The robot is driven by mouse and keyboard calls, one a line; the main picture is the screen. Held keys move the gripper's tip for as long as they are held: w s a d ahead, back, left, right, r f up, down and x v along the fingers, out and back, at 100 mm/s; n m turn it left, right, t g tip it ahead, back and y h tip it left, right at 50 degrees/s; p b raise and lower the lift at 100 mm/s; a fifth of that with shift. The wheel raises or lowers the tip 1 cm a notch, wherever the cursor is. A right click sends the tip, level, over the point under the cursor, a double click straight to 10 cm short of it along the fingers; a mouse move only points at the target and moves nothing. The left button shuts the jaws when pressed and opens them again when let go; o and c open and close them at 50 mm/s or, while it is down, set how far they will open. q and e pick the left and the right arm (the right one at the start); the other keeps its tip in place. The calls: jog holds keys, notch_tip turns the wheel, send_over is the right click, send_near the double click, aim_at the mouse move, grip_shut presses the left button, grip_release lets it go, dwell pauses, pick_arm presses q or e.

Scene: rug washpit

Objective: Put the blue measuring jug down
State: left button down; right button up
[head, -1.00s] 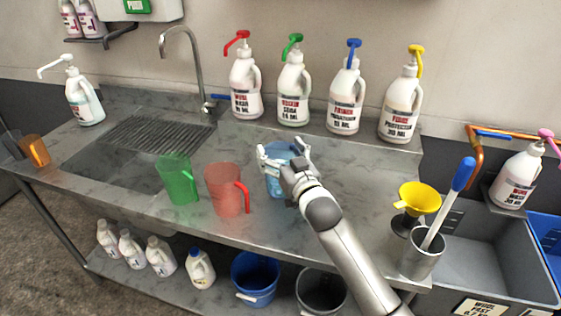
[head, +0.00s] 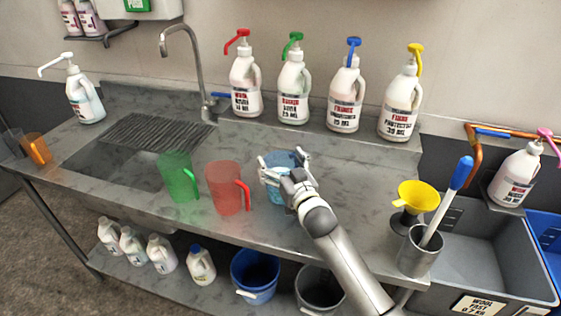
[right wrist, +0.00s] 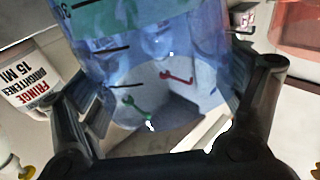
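The blue measuring jug (head: 281,160) is a clear blue vessel at the middle of the steel counter, right of the red jug. My right gripper (head: 285,168) has a finger on each side of it and is shut on it. In the right wrist view the jug (right wrist: 155,60) fills the space between the fingers (right wrist: 165,110), with red and green marks showing through it. The jug is low over the counter; whether its base touches is hard to tell, as my gripper hides part of it. My left gripper is not in view.
A red jug (head: 224,188) and a green jug (head: 177,177) stand to the left. Several pump bottles line the back, including the blue-topped one (head: 345,97). A yellow funnel (head: 418,195) and a steel cup (head: 417,254) stand at right. Counter right of the jug is clear (head: 360,180).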

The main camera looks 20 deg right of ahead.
jog(key=shift+o, duration=0.3)
jog(key=shift+r, duration=0.1)
jog(key=shift+r, duration=0.1)
jog(key=s+d+b, duration=0.1)
jog(key=s, duration=1.1)
jog(key=shift+d+f+b, duration=0.15)
jog(key=shift+f+b, duration=0.1)
jog(key=shift+b, duration=0.1)
